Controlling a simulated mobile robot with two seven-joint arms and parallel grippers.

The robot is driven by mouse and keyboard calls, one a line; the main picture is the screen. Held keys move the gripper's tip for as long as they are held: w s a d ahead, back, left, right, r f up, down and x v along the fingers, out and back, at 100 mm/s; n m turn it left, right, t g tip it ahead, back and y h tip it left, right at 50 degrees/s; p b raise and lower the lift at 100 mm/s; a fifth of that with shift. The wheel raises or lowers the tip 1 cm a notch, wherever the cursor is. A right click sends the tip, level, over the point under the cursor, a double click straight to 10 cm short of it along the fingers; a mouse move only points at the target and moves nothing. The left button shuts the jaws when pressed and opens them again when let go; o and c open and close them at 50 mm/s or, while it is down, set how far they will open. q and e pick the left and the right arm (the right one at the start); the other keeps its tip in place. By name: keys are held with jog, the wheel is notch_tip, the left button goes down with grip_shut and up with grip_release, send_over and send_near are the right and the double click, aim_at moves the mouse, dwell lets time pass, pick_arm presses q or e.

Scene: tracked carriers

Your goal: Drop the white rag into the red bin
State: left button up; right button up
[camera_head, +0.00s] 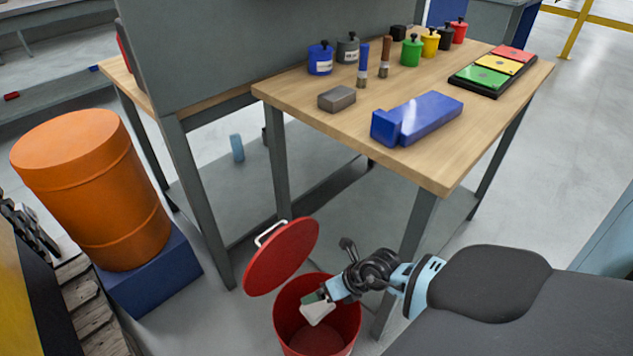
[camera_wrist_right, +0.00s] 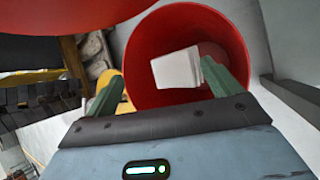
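The white rag (camera_head: 318,312) is a small pale block-like shape over the mouth of the red bin (camera_head: 347,322). In the right wrist view the rag (camera_wrist_right: 176,70) shows against the inside of the bin (camera_wrist_right: 228,40), close beside the right-hand finger. I cannot tell whether it touches that finger. My right gripper (camera_head: 317,299) is above the bin opening, pointing down into it. In the right wrist view its green fingers (camera_wrist_right: 162,72) stand wide apart. My left gripper is in neither view.
The bin's red lid (camera_head: 283,257) stands raised and tilted behind the opening. A wooden workbench (camera_head: 440,165) with a blue box (camera_head: 420,118) and several coloured weights stands behind. An orange barrel (camera_head: 95,190) on a blue base is at left.

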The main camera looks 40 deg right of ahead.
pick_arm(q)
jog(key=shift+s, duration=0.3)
pick_arm(e)
jog(key=shift+o, duration=0.8)
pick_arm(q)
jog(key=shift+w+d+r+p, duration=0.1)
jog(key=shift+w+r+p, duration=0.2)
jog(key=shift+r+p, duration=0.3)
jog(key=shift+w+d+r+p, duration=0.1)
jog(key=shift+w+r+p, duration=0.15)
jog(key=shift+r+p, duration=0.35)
pick_arm(e)
jog(key=v, duration=0.7)
jog(key=shift+s+d+r, duration=0.15)
jog(key=shift+s+r, duration=0.05)
jog(key=shift+r, duration=0.1)
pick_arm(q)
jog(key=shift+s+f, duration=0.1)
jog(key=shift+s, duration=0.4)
